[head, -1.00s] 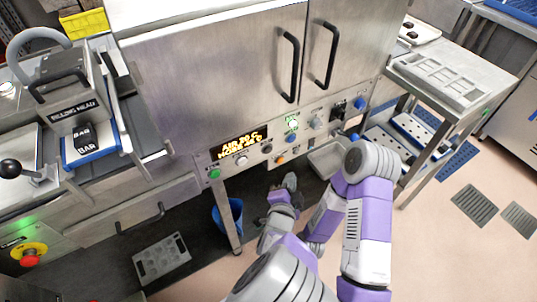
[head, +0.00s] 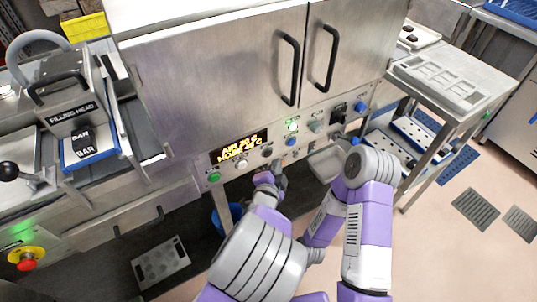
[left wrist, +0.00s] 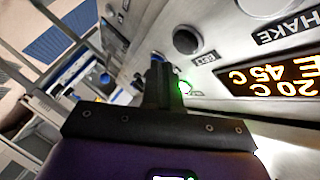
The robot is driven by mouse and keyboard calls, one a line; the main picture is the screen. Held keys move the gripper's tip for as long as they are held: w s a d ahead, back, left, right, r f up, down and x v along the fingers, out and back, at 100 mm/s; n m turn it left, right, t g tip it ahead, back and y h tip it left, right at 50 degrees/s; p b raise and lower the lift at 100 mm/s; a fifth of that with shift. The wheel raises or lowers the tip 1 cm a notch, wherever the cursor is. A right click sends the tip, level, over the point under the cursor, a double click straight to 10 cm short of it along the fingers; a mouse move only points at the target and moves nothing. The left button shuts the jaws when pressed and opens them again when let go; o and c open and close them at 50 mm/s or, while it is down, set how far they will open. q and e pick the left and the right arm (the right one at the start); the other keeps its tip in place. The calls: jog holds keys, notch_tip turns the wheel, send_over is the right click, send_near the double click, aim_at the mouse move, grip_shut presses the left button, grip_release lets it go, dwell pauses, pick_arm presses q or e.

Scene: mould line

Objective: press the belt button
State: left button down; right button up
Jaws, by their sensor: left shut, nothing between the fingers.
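My left gripper (head: 280,168) is at the lower edge of the oven's control panel (head: 225,167), close below the middle knobs. Its shut, empty fingers show in the left wrist view (left wrist: 160,78), pointing at the panel beside a green glow (left wrist: 185,87). The panel carries a green button (head: 214,177) at the left, a lit green button (head: 293,126), a blue button (head: 292,141) and another blue one (head: 360,106) at the right. An orange button is hidden behind my gripper. I cannot read which button is the belt's, or tell contact. My right gripper is out of view.
An amber display (head: 238,146) and a dark round knob (left wrist: 187,40) are on the panel. Oven doors with black handles (head: 330,58) are above it. A steel side table (head: 480,75) stands right, a filling head (head: 75,115) left. A red stop button (head: 27,265) is lower left.

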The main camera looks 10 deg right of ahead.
pick_arm(q)
jog(key=shift+w+a, duration=0.2)
jog(key=shift+w, duration=0.35)
dwell(1.7)
jog(key=shift+w+a, duration=0.15)
jog(key=shift+w, duration=0.25)
